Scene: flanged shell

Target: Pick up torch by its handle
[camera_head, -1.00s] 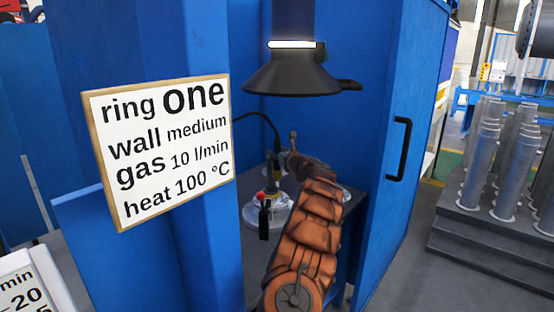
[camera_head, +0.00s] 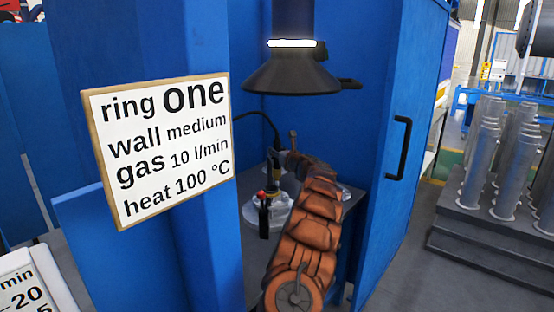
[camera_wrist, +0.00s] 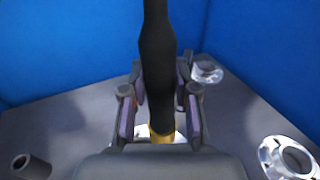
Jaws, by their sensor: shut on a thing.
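The torch (camera_wrist: 158,60) is a black, slim-handled tool with a brass-coloured collar at its lower end. In the wrist view it stands roughly upright between the two fingers of my gripper (camera_wrist: 160,108), which are shut on its black handle. In the head view a dark part of the torch (camera_head: 276,165) shows inside the blue booth, left of my arm. My gripper is mostly hidden there behind my orange-covered arm.
Blue walls enclose the grey table (camera_wrist: 75,120). A shiny flanged ring (camera_wrist: 288,157) lies at right, a smaller metal piece (camera_wrist: 207,70) behind, and a dark cylinder (camera_wrist: 30,166) at left. A black extraction hood (camera_head: 291,75) hangs above. A sign (camera_head: 163,150) stands at left.

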